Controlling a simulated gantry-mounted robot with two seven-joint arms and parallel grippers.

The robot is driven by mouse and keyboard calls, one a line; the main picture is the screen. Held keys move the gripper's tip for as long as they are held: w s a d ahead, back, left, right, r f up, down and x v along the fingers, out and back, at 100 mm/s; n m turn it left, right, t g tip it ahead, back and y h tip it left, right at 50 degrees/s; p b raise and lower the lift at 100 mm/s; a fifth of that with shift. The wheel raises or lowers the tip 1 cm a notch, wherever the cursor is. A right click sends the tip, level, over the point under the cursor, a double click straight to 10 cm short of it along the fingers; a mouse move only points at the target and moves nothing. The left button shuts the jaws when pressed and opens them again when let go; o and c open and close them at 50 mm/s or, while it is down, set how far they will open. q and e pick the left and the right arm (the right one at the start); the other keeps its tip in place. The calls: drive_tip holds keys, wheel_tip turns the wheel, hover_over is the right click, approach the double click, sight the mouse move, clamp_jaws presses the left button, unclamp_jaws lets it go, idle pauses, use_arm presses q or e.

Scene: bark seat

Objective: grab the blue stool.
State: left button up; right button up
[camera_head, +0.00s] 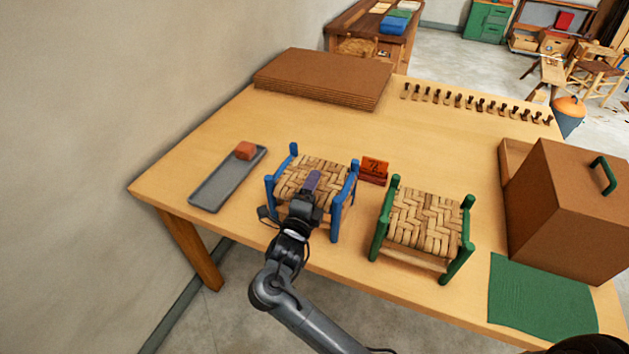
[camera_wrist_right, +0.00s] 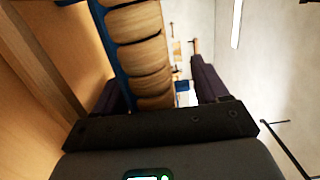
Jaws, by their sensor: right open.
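The blue stool (camera_head: 313,172) stands upright on the table, with blue posts and a woven tan seat. My right gripper (camera_head: 311,182) is at its near side, with a finger over the front edge of the seat. In the right wrist view my right gripper (camera_wrist_right: 155,82) is open, and the woven seat edge (camera_wrist_right: 140,45) with a blue rail shows between its two fingers. I cannot tell whether either finger touches it. The gripper and wrist hide part of the stool's front. My left gripper is not in view.
A green stool (camera_head: 424,220) stands close on the right. A grey tray (camera_head: 222,187) with a reddish block (camera_head: 245,150) lies left. A small orange box (camera_head: 374,169) sits behind, between the stools. A brown box (camera_head: 570,205) and green mat (camera_head: 540,300) are far right.

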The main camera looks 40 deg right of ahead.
drive_tip(key=shift+w+d, duration=0.1)
drive_tip(key=shift+d, duration=0.05)
drive_tip(key=shift+f, duration=0.1)
drive_tip(key=shift+c, duration=0.7)
clamp_jaws()
